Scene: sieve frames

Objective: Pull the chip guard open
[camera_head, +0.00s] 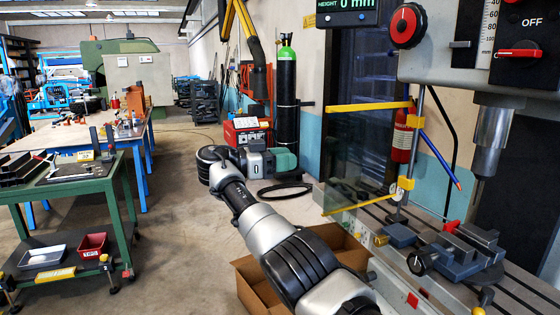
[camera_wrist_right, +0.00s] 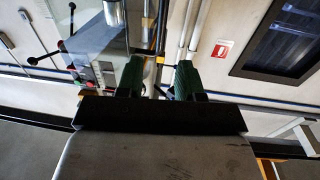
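The chip guard (camera_head: 355,155) is a clear panel with yellow strips along its top and bottom edges. It hangs on a thin post beside the drill press, left of the spindle. My right gripper (camera_head: 287,158) is to the left of the guard with its green fingers pointing towards it, apart from it in the head view. In the right wrist view my right gripper (camera_wrist_right: 159,80) has a gap between its two green fingers, and nothing is visibly held. A clear pane, likely the guard, shows at upper left there. My left gripper is out of view.
The drill press table (camera_head: 385,250) carries a blue-grey vise (camera_head: 440,250). A cardboard box (camera_head: 260,285) lies below my right arm. Open floor lies left, before the green cart (camera_head: 85,185).

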